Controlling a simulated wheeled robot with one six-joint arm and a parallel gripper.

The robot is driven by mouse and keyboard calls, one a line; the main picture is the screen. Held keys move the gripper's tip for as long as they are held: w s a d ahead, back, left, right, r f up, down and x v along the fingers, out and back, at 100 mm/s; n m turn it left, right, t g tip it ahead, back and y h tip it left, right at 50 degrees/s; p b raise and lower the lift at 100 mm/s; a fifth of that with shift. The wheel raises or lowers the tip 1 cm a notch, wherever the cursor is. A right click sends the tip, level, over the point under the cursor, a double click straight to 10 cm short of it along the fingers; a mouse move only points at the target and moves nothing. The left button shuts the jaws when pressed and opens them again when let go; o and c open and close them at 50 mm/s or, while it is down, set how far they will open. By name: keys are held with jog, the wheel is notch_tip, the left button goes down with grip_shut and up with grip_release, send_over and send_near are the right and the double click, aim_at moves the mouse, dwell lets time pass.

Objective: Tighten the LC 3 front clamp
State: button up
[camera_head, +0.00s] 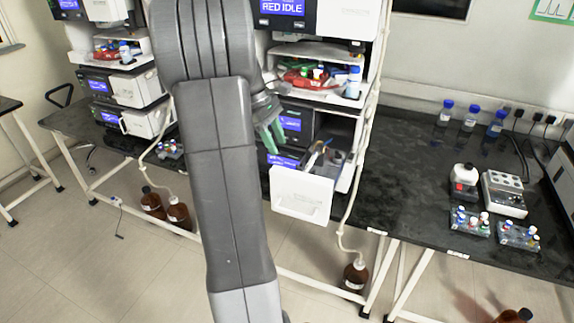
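The right instrument stack stands on the black bench, with a screen reading "RED IDLE" (282,7). Its label is not readable, so I cannot tell if it is LC 3. A low drawer with a white front (302,195) is pulled out of this stack. Small parts (317,154) show inside the open drawer; I cannot make out which is the front clamp. My gripper (272,134), with green fingertips, is up and left of the drawer parts, in front of the stack and apart from the drawer front. My arm hides part of the stack. The finger gap is too small to judge.
Another stack (122,90) stands at left. Brown bottles (355,275) stand on the floor. White tubing (352,195) hangs right of the drawer. Vial racks (470,222), a white device (504,193) and blue-capped bottles (470,117) are on the right bench. The bench between is clear.

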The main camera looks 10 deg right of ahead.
jog(key=x, duration=0.8)
jog(key=shift+d+f+p, duration=0.1)
jog(key=shift+f+p, duration=0.25)
jog(key=shift+p, duration=0.05)
grip_shut()
